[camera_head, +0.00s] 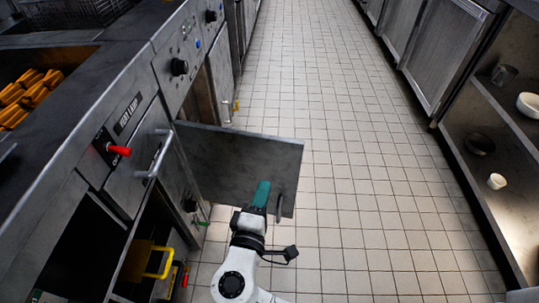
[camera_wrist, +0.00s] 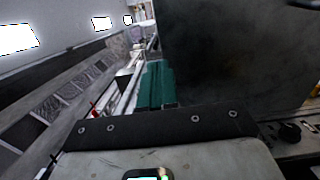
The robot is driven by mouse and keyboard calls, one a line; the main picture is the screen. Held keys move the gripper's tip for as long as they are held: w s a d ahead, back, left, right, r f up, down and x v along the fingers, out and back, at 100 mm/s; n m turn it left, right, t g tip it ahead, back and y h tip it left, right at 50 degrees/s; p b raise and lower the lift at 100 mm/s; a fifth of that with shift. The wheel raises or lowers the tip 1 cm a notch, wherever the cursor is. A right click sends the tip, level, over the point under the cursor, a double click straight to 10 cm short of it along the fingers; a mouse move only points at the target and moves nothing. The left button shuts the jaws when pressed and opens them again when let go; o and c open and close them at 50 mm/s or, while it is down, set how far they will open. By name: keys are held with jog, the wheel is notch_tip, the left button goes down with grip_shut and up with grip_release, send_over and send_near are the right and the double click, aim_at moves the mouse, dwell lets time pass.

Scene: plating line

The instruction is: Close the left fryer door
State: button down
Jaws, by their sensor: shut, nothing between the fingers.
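A grey metal door (camera_head: 240,160) stands open, sticking out from the fryer line into the aisle. Its near face shows, with a handle (camera_head: 279,207) near its free lower edge. My gripper (camera_head: 262,193), with green fingers, is shut and empty in front of this face, just left of the handle. I cannot tell whether it touches the door. In the wrist view the green fingers (camera_wrist: 153,85) are together beside the large dark door panel (camera_wrist: 240,50), which fills the right side. Whether this is the left fryer door cannot be confirmed from the view.
The fryer counter (camera_head: 110,75) with knobs and a red-handled switch (camera_head: 118,150) runs along the left. An open compartment with a yellow-handled item (camera_head: 160,262) lies below. Tiled floor (camera_head: 350,150) is clear in the aisle. Shelves with bowls (camera_head: 529,104) stand on the right.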

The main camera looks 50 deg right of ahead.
aim_at(278, 143)
jog(key=b+x, duration=0.2)
jog(key=x, duration=1.1)
jog(key=shift+d, duration=0.1)
jog(key=shift+d, duration=0.1)
